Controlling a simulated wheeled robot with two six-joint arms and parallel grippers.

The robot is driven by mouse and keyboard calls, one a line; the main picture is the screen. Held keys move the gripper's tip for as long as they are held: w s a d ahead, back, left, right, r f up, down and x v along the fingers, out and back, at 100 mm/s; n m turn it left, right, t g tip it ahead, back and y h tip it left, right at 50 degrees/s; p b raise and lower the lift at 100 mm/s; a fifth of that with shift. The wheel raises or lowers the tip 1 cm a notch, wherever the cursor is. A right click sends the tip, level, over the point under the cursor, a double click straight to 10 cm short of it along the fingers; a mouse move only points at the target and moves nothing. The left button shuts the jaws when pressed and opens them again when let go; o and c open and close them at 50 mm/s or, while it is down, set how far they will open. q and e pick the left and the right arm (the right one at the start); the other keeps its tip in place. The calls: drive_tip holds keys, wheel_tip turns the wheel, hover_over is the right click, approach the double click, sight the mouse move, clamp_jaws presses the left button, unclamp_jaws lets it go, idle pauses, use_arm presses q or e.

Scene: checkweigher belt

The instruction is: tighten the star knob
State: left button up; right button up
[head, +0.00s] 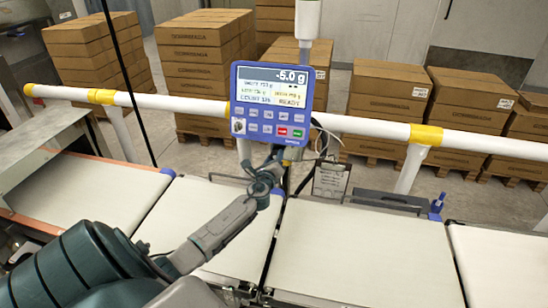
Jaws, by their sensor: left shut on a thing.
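The blue indicator (270,103) stands on a post behind the belts, with its screen reading -5.0 g. My left gripper (278,155) is just below the indicator's lower edge, at the post. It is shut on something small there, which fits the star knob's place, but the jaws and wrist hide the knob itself. My left arm reaches up to it from the lower left, across the belts. My right gripper is out of the picture.
White belts (365,252) lie in front. A white rail (370,127) with yellow joints runs behind. A clipboard (330,181) hangs right of the post, near loose cables. A blue part (437,206) stands at the right belt gap. Stacked cartons (385,110) fill the background.

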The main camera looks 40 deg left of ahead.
use_arm(q)
drive_tip(key=shift+s+f+m, duration=0.1)
drive_tip(key=shift+f+m, duration=0.2)
drive_tip(key=shift+m, duration=0.2)
drive_tip(key=o, duration=0.9)
drive_tip(key=shift+c, duration=0.2)
drive_tip(key=shift+o, duration=0.6)
drive_tip(key=shift+r, duration=0.2)
drive_tip(key=b+v, duration=0.1)
drive_tip(key=v, duration=0.9)
drive_tip(key=shift+s+d+b, duration=0.25)
drive_tip(key=shift+s+b, duration=0.1)
drive_tip(key=shift+b, duration=0.05)
